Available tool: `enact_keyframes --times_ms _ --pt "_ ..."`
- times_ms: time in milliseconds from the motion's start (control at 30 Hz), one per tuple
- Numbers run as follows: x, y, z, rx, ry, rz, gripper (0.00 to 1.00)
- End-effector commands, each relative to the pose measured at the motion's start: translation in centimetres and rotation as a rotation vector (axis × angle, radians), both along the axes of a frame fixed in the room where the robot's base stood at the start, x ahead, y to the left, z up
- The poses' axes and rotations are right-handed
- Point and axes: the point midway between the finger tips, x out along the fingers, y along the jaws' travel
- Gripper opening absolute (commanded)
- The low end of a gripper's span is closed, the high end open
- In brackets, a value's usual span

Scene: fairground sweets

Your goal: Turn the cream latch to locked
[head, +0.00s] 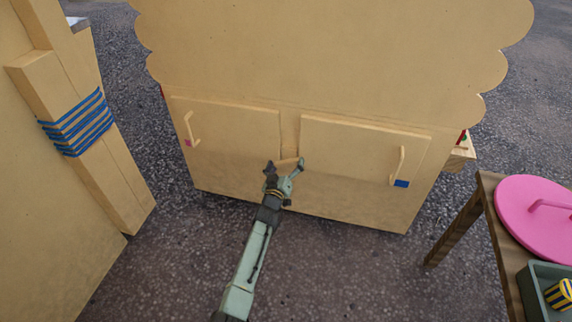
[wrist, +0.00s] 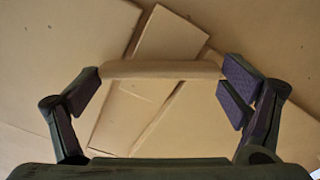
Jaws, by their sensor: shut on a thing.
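The cream latch (head: 287,161) is a short bar low on the strip between the two doors of the cream stall. In the head view it lies roughly crosswise over that strip. It also shows in the wrist view (wrist: 160,69) as a level bar, with the door edges running slantwise behind it. My gripper (head: 285,166) is shut on the latch, one finger at each end of the bar. In the wrist view (wrist: 160,78) the left pad meets the left end and the right pad is at the right end. No lock marking is visible.
The left door (head: 235,135) has a handle and a pink square; the right door (head: 350,150) has a handle and a blue square. A post with blue cord (head: 75,125) stands left. At right, a table holds a pink lid (head: 530,235) and a green tray (head: 535,275).

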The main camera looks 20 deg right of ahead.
Motion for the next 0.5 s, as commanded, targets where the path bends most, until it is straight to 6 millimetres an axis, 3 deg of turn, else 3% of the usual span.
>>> enact_keyframes --times_ms 500 --pt "-0.13 -0.17 0.05 0.305 -0.206 -0.001 0.64"
